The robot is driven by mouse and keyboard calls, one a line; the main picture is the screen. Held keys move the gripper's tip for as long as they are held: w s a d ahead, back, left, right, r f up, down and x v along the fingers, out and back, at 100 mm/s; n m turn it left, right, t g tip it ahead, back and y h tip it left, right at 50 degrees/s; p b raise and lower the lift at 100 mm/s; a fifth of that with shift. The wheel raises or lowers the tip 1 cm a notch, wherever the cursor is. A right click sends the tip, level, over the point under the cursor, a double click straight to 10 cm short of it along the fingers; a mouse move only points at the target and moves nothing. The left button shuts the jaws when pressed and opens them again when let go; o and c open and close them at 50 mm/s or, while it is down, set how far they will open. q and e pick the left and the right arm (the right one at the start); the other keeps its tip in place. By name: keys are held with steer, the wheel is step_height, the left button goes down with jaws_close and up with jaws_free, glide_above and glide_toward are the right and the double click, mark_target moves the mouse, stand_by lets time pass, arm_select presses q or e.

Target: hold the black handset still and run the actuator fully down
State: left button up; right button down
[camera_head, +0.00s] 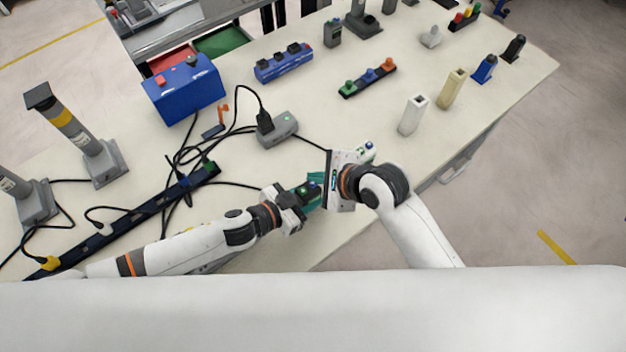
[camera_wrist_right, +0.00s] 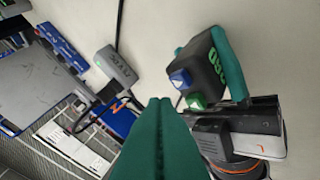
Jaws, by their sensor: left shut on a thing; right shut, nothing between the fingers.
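The black handset (camera_wrist_right: 208,62) is held between the teal fingers of my left gripper (camera_head: 304,192). In the right wrist view it shows a blue button (camera_wrist_right: 180,78) and a green button (camera_wrist_right: 197,102), each with a white mark. The handset also shows in the head view (camera_head: 309,188), partly hidden by the gripper. My right gripper (camera_wrist_right: 163,102) is shut and empty, its fingertips beside the handset, apart from the buttons in the wrist view. A grey column with a yellow band (camera_head: 68,118) stands upright at the left; I cannot tell if it is the actuator.
A second column (camera_head: 30,196) stands at the far left. A grey box (camera_head: 277,130) with a black plug and loose cables lies mid-table. A black power strip (camera_head: 130,217), blue button box (camera_head: 183,92), and several other handsets and blocks stand around.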

step_height(320, 180, up, 4)
steer(key=shift+r, duration=0.25)
stand_by(0.7)
arm_select(q)
steer(key=o, duration=1.1)
